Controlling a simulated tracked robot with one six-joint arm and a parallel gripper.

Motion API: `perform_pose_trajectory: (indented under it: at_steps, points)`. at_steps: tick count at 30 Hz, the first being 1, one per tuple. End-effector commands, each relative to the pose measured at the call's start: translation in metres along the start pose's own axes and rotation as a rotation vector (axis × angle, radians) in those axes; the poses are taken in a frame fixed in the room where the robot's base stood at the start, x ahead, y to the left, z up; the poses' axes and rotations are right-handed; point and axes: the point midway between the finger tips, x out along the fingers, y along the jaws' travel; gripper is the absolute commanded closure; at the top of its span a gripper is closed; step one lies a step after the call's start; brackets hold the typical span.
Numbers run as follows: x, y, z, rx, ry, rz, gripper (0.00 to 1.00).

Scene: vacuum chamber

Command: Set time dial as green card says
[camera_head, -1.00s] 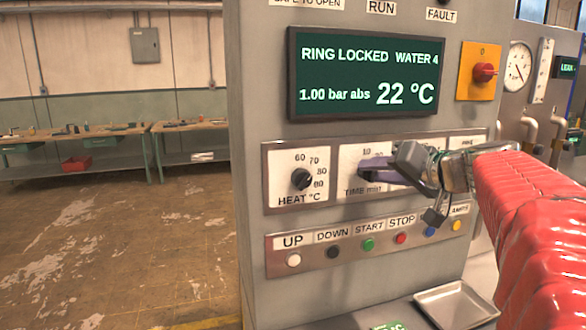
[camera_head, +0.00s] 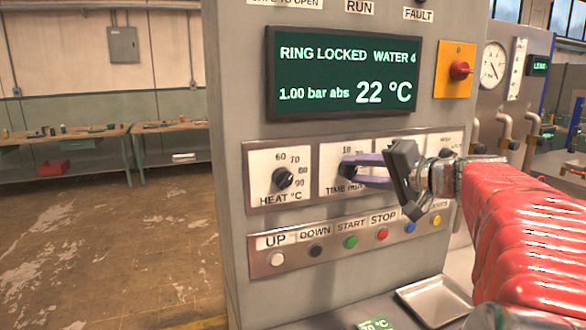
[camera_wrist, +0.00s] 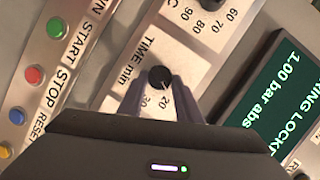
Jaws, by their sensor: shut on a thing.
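The time dial is a black knob (camera_wrist: 160,77) on a white plate (camera_wrist: 175,55) marked TIME min. In the wrist view it sits between the two purple fingertips of my gripper (camera_wrist: 158,88), which are shut on it. The numbers 20 and 30 show beside the knob; its exact setting is hard to read. In the head view my gripper (camera_head: 352,170) reaches the dial from the right and hides part of its scale.
The heat dial (camera_head: 283,178) is just left of the time dial. A row of coloured buttons (camera_head: 350,242) runs below. The screen (camera_head: 343,73) above reads RING LOCKED, 22 °C. A metal tray (camera_head: 434,300) lies below right. A red knob (camera_head: 460,70) is at upper right.

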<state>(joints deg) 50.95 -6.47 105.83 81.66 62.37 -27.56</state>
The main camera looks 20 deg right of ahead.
Motion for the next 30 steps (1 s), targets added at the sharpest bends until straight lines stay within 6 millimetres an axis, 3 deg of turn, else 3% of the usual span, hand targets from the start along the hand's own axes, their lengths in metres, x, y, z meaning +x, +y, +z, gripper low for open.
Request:
perform_pose_trajectory:
  at_steps: [30]
  points:
    - [0.002, 0.017, 0.003, 0.894, -0.064, -0.299, 0.91]
